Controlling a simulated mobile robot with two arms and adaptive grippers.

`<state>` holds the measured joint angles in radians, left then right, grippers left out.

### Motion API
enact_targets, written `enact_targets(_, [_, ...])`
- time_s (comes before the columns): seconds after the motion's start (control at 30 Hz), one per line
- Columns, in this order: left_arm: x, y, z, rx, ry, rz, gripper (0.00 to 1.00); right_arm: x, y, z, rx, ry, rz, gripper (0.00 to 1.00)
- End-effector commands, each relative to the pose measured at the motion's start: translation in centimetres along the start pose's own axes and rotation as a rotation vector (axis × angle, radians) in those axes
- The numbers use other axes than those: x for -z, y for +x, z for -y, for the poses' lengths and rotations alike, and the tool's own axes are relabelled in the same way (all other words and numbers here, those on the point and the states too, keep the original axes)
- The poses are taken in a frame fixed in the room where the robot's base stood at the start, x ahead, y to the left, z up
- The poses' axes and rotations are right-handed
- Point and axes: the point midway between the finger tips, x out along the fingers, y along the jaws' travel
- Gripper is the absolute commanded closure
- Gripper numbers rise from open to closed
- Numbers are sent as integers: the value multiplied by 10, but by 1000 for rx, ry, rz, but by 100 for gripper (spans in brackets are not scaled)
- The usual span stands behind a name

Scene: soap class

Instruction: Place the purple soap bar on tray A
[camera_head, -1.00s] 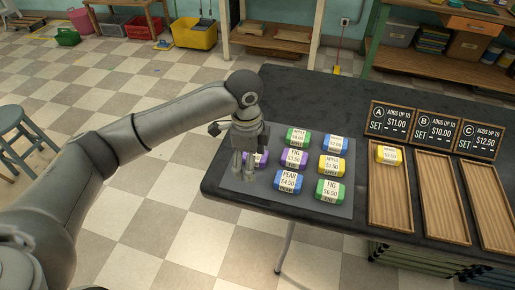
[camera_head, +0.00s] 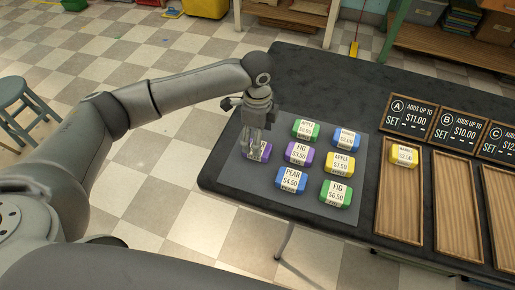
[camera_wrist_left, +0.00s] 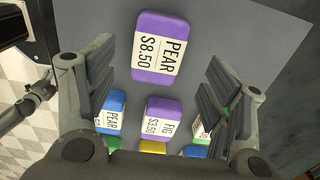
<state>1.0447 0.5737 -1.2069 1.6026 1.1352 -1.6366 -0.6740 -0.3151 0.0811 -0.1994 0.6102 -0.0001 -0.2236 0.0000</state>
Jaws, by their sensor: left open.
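A purple soap bar labelled PEAR $8.50 (camera_wrist_left: 158,48) lies on the grey mat, ahead of my open left fingers in the left wrist view. In the head view this leftmost purple bar (camera_head: 263,153) is partly covered by my left gripper (camera_head: 256,143). The fingers are apart and empty; their height over the bar is hard to tell. A second purple bar, FIG $3.50 (camera_head: 299,153), lies to its right; it also shows in the left wrist view (camera_wrist_left: 162,117). Tray A (camera_head: 399,215) is a wooden tray with a yellow bar (camera_head: 404,156) at its far end.
Green, blue and yellow bars lie close by on the grey mat (camera_head: 230,180). Trays B (camera_head: 457,215) and C (camera_head: 505,215) stand right of tray A. Price signs stand behind the trays. The dark table (camera_head: 310,75) is clear behind the mat.

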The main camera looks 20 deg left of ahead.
Motion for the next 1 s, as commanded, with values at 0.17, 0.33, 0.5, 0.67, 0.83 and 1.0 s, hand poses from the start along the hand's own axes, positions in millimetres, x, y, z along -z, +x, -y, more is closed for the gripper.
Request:
enact_targets(0.17, [0, 27, -4, -5, 0, 2, 26, 15, -4, -2, -2, 0, -22, 30])
enact_targets(0.33, [0, 46, -3, -2, 1, 1, 26, 28, -3, -2, -2, 1, -43, 30])
enact_targets(0.5, [0, 48, -3, -1, 2, 0, 26, 27, -3, -1, -1, 1, -41, 30])
enact_targets(0.67, [0, 47, -3, -1, 2, 0, 36, 23, -3, 0, 0, 1, -35, 30])
enact_targets(0.83, [0, 47, -3, -1, 1, 0, 58, 18, -3, 0, 0, 1, -26, 30])
enact_targets(1.0, [0, 47, -2, 0, 1, 0, 80, 17, -3, 0, 1, 0, -25, 30])
